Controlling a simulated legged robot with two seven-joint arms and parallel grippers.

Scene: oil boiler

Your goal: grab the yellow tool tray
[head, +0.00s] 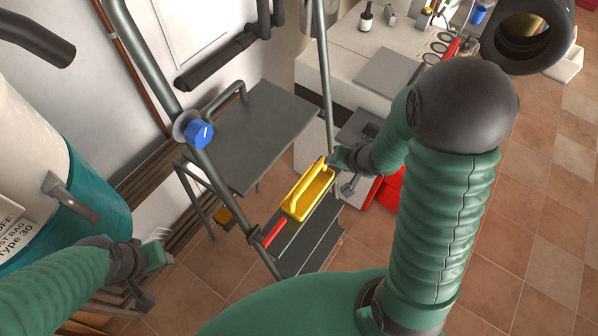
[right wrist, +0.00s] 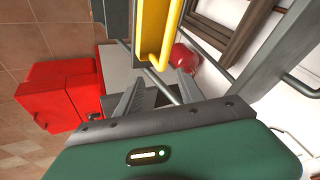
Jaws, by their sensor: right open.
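The yellow tool tray (head: 308,196) sits on a step of the grey stepladder in the head view, with its long handle bar raised along it. My right gripper (head: 341,173) is open at the tray's right end, close beside it. In the right wrist view, part of the yellow tray (right wrist: 170,30) and its handle show just beyond my open right fingers (right wrist: 158,88), and nothing is between them. I cannot tell whether a finger touches the tray. My left gripper (head: 150,272) is open and empty at the lower left, away from the tray.
The grey stepladder (head: 262,135) has a wide top platform and a side rail with a blue knob (head: 201,134). A red-handled item (head: 274,231) lies by the tray. A red box (right wrist: 62,95) stands behind my right gripper. A teal-and-white tank (head: 90,195) is at the left.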

